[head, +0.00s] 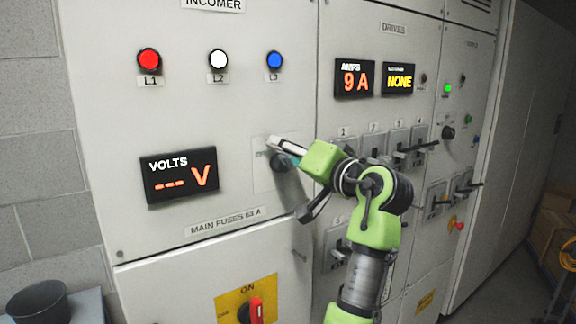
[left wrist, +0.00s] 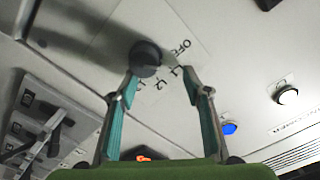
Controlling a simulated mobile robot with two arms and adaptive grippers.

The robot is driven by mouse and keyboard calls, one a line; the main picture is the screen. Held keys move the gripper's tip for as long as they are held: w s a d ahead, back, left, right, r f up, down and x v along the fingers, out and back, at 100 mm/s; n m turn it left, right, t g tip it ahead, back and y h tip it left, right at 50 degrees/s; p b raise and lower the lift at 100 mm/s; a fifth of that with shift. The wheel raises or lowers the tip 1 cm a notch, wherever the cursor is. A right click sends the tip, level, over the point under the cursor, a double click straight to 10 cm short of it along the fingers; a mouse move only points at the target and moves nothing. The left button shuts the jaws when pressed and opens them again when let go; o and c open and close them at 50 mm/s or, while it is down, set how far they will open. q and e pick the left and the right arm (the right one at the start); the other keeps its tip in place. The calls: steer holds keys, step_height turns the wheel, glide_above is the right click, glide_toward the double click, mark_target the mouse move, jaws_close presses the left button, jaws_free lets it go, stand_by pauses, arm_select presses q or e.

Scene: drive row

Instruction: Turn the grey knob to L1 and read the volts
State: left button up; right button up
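The dark grey knob (head: 281,163) sits on the incomer panel, partly hidden by my gripper in the head view. In the left wrist view the knob (left wrist: 145,57) has a pale pointer directed toward the OFF and L1 marks; I cannot tell exactly which it meets. My left gripper (head: 286,178) is at the knob with its fingers spread. In the wrist view its teal-padded fingers (left wrist: 161,84) are apart, the knob near the left fingertip; I cannot tell if they touch. The volts display (head: 180,174) reads "--- V". My right gripper is not in view.
Red L1 (head: 149,60), white L2 (head: 218,59) and blue L3 (head: 275,60) lamps are above. The amps display (head: 355,78) reads 9 A; another (head: 398,79) reads NONE. A red switch handle (head: 256,310) is below. Drive handles (head: 412,147) stick out to the right.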

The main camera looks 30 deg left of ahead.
mark_target(279, 117)
arm_select(q)
step_height(279, 117, up, 7)
steer(key=shift+c, duration=0.2)
stand_by(0.3)
